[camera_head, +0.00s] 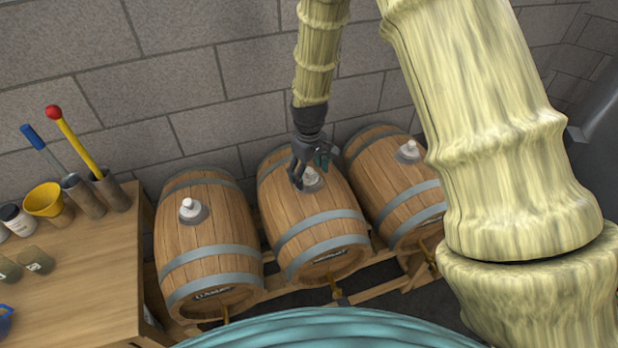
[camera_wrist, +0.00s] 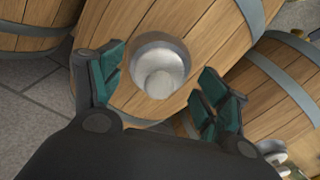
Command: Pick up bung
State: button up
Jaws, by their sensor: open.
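Three wooden barrels lie on a rack, each with a white bung on its upper side. My gripper (camera_head: 310,172) is over the middle barrel (camera_head: 312,222), at its bung (camera_head: 312,178), which it partly hides. In the wrist view my gripper (camera_wrist: 163,92) is open, with its dark green finger pads on either side of the white bung (camera_wrist: 160,78). The pads look apart from the bung. The left barrel (camera_head: 205,240) has its bung (camera_head: 189,208) in full view, and the right barrel (camera_head: 395,190) has its bung (camera_head: 408,150).
A wooden table (camera_head: 95,270) at the left holds a yellow funnel (camera_head: 44,200), jars and tools in holders. A block wall (camera_head: 190,90) stands close behind the barrels. A wooden rack (camera_head: 385,275) with brass taps is under the barrels.

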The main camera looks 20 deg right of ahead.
jog(key=shift+w+f, duration=0.1)
jog(key=shift+w, duration=0.05)
jog(key=c, duration=1.1)
